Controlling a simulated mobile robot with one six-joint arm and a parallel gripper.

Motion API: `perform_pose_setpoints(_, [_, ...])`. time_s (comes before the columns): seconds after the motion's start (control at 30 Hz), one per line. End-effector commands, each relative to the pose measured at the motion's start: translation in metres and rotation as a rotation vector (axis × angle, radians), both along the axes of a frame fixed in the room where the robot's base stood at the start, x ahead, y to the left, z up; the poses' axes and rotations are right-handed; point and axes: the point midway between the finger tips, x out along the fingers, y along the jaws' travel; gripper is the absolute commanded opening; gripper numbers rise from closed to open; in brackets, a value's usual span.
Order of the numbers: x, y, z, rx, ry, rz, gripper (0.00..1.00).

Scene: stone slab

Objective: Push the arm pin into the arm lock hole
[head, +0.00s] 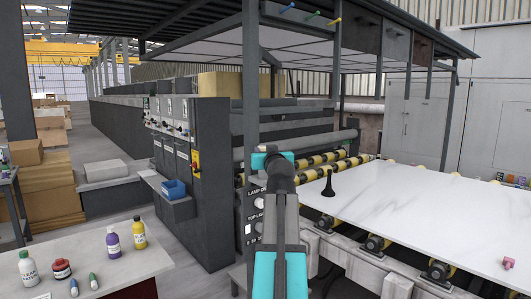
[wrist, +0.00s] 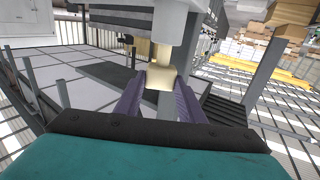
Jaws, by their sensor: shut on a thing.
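In the wrist view, my gripper (wrist: 160,84) has its two purple-grey fingers on either side of a pale cream piece, which I take to be the arm pin (wrist: 162,76). It is shut on that piece. The cream piece meets a grey-white cylinder (wrist: 173,22) at the top of the picture. No hole shows there, and I cannot tell how deep the pin sits. In the head view, my arm rises in front of the machine, and the gripper and pin cannot be made out.
A white stone slab (head: 430,210) lies on yellow rollers at right, with a black cone-like piece (head: 328,186) on it. Control cabinets (head: 185,145) stand left of my arm. Bottles (head: 140,234) stand on a table at lower left. A canopy (head: 330,50) hangs overhead.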

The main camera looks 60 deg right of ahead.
Motion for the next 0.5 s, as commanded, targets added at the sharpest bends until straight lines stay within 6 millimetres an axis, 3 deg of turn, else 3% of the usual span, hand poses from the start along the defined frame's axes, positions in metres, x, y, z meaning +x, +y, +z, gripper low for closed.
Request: perform_pose_setpoints(0.5, [-0.0002, 0.0, -0.0086, -0.001, -0.001, 0.0, 0.07])
